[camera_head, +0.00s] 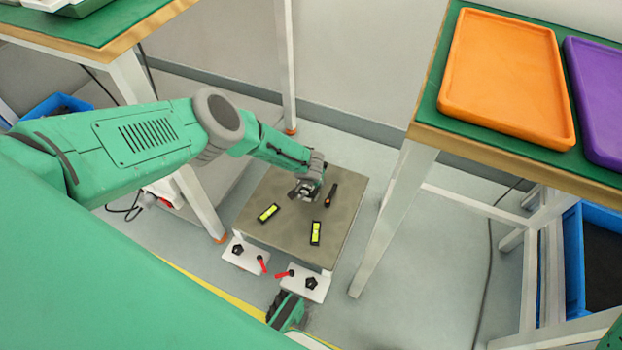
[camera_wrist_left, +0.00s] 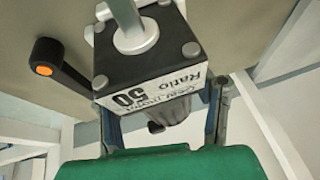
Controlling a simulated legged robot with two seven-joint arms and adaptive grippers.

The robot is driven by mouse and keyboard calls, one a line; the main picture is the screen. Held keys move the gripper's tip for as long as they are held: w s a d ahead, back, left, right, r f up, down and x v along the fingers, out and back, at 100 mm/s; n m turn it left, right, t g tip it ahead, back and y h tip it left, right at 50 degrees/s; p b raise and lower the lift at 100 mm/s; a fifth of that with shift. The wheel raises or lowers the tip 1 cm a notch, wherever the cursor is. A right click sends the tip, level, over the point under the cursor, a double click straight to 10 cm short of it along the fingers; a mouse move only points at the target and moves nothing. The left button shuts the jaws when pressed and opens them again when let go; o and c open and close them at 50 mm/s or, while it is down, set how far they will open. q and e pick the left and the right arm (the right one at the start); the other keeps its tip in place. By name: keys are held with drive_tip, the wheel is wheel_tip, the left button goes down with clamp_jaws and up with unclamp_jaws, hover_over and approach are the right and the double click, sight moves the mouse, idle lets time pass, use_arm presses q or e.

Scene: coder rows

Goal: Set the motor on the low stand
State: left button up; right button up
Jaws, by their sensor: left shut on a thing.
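My left gripper (camera_head: 309,186) reaches down over the low stand (camera_head: 270,228), near the back of its grey-brown top. In the left wrist view its two fingers (camera_wrist_left: 163,118) are shut on the sides of the motor (camera_wrist_left: 145,72). The motor is a dark, boxy body with grey corner bolts, a pale round shaft end and a white label reading "Gear motor Ratio 50". In the head view the motor is small and mostly hidden by the gripper. I cannot tell whether it touches the stand top.
Two black spirit levels with yellow-green vials (camera_head: 268,213) (camera_head: 316,233) lie on the stand. A black, orange-ended handle (camera_head: 331,195) is right beside the gripper; it also shows in the left wrist view (camera_wrist_left: 62,68). White clamp plates (camera_head: 243,254) stand at the front edge. Tables flank both sides.

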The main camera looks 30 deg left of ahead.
use_arm(q)
drive_tip(key=shift+w+f, duration=0.2)
drive_tip(key=shift+f, duration=0.25)
idle(0.7)
drive_tip(key=o, duration=1.3)
drive_tip(key=shift+o, duration=0.3)
drive_tip(key=shift+s+f, duration=0.1)
drive_tip(key=shift+s, duration=0.1)
drive_tip(key=shift+d+r, duration=0.15)
drive_tip(key=shift+r, duration=0.5)
drive_tip(key=shift+s+r, duration=0.4)
drive_tip(key=shift+r, duration=0.25)
drive_tip(key=shift+v, duration=2.7)
